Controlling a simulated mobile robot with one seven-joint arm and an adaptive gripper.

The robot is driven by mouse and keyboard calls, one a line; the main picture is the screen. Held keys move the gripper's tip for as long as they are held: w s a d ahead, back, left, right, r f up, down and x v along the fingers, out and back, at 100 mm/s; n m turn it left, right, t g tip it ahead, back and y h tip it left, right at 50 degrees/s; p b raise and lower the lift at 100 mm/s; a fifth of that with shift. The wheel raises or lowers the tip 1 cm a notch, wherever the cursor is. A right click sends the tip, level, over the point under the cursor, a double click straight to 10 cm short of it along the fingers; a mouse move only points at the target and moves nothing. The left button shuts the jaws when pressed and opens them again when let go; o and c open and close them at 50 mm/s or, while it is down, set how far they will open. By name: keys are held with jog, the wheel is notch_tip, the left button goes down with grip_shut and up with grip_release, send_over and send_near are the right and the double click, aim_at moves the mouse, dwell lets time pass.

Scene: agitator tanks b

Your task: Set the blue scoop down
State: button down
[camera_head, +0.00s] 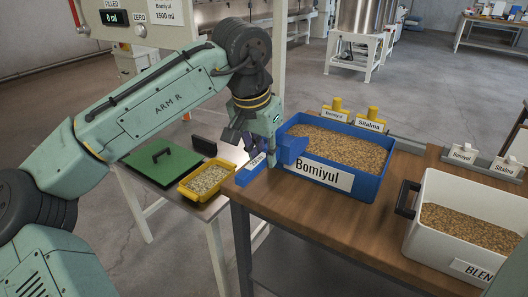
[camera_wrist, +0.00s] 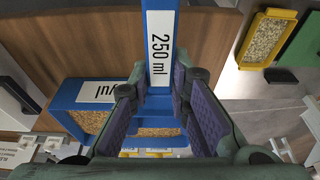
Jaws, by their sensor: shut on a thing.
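The blue scoop (camera_head: 291,149) has a long flat handle labelled 250 ml. The handle also shows in the wrist view (camera_wrist: 160,85), between the two purple finger pads. My gripper (camera_head: 262,150) is shut on the scoop; in the wrist view its fingers (camera_wrist: 165,105) flank the handle. The scoop is at the left end of the blue Bomiyul bin (camera_head: 372,182), which holds brown grain. The handle points toward the near left corner of the wooden table (camera_head: 330,220). I cannot tell whether the scoop touches the bin or table. My fingers hide part of the scoop.
A white bin (camera_head: 412,235) of brown grain stands to the right on the table. A yellow tray (camera_head: 187,190) of pale grain and a green lid-like board (camera_head: 160,160) lie on the lower bench at left. Bare tabletop lies in front of the blue bin.

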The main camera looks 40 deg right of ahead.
jog(key=shift+f, duration=0.45)
jog(key=c, duration=1.5)
grip_release()
jog(key=shift+r, duration=0.15)
jog(key=shift+r, duration=0.3)
jog(key=b+v, duration=0.1)
jog(key=v, duration=1.1)
jog(key=shift+r, duration=0.2)
